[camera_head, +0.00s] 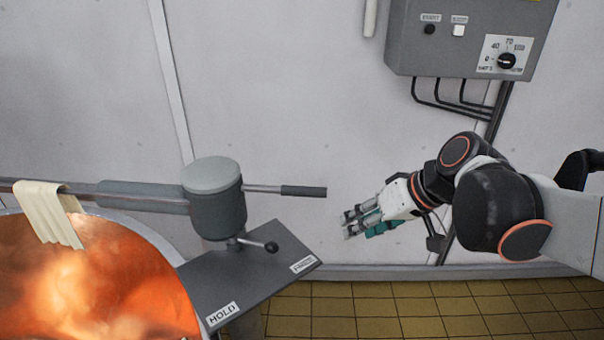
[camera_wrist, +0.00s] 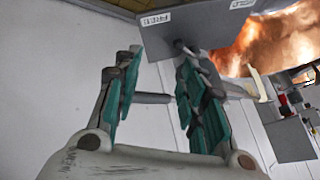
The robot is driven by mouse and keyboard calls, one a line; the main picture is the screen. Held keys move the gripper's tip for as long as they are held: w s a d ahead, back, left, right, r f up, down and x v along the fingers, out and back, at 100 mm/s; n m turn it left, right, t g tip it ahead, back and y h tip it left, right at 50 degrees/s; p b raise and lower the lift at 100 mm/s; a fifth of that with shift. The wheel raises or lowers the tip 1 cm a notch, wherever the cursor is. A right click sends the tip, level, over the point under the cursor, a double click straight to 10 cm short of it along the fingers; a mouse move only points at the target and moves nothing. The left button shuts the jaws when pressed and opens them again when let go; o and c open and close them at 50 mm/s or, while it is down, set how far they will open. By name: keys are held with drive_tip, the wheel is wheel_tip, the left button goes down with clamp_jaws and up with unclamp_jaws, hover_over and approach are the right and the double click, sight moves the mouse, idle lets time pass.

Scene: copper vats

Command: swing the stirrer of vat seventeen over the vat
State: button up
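The copper vat (camera_head: 95,285) fills the lower left of the head view; no vat number is legible. Beside it stands a grey pivot housing (camera_head: 217,205) with a beam (camera_head: 140,196) running left along the vat's far side. A bar with a dark grip (camera_head: 303,191) sticks out right from the housing. A black-knobbed lever (camera_head: 270,246) below points right, over a plate marked HOLD at one end. My gripper (camera_head: 352,221) is open and empty, just right of and below the grip's end. In the wrist view a grey rod (camera_wrist: 152,98) shows between the open fingers (camera_wrist: 160,65).
A cream cloth (camera_head: 50,212) hangs over the beam. The grey plate (camera_head: 245,282) juts out under the housing; its right label seems to read FREE. A grey control box (camera_head: 470,38) with knob and buttons is on the wall above my arm. The tiled floor below the gripper is clear.

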drive_tip(key=w+a+f+n+g+y, duration=0.1)
drive_tip(key=w+n+y, duration=0.15)
drive_tip(key=w, duration=0.35)
drive_tip(key=w+a+n+y, duration=0.2)
drive_tip(key=w+y, duration=0.1)
drive_tip(key=w, duration=0.3)
drive_tip(key=n+g+y+b, duration=0.1)
drive_tip(key=n+g+y, duration=0.1)
drive_tip(key=n+y, duration=0.5)
approach(301, 191)
drive_tip(key=a+b, duration=0.1)
drive_tip(key=a, duration=0.2)
drive_tip(key=w+a+b, duration=0.1)
drive_tip(key=a, duration=0.2)
drive_tip(key=a+b, duration=0.1)
drive_tip(key=a, duration=0.3)
drive_tip(key=shift+w+f, duration=0.25)
drive_tip(key=shift+w, duration=0.15)
clamp_jaws()
